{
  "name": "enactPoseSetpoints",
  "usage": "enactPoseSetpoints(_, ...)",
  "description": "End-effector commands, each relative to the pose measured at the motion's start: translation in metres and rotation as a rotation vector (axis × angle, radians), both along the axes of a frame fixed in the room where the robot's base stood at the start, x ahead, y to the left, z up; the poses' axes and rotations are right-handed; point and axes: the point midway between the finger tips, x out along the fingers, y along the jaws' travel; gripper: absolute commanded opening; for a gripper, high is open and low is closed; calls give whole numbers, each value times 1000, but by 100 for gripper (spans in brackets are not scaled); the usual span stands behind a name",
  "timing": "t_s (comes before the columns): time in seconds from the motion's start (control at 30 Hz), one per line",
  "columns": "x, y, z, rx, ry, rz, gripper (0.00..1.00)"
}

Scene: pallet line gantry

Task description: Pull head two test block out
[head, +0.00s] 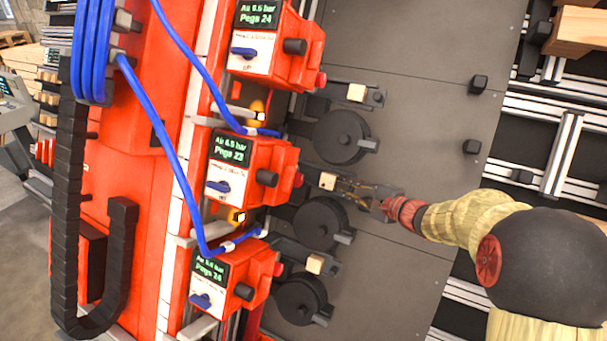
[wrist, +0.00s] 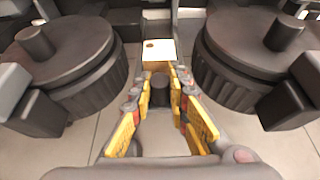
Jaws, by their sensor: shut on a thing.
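The middle test block (head: 328,181) is a small pale wooden block at the middle red head (head: 232,172). My gripper (head: 340,185) reaches it from the right and is shut on it. In the wrist view the pale block (wrist: 158,50), with a dark spot on its face, lies at the tips of my yellow-sided fingers (wrist: 161,72). The fingertips hide part of its near end. Two similar blocks sit at the upper head (head: 356,92) and the lower head (head: 315,263).
Round black drums (head: 340,137) (head: 320,223) stand either side of my gripper; they also flank it closely in the wrist view (wrist: 75,55). Blue hoses (head: 165,130) hang on the left. The grey plate (head: 425,95) to the right is mostly clear, with small black stops (head: 477,84).

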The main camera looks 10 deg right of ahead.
Motion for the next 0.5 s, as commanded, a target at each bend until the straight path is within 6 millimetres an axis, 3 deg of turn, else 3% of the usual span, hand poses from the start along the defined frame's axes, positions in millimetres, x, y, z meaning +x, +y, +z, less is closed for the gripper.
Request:
enactPoseSetpoints(0.03,0,-8,-3,-1,7,-16,3)
enactPoseSetpoints(0.5,-12,-25,-2,-1,5,-16,3)
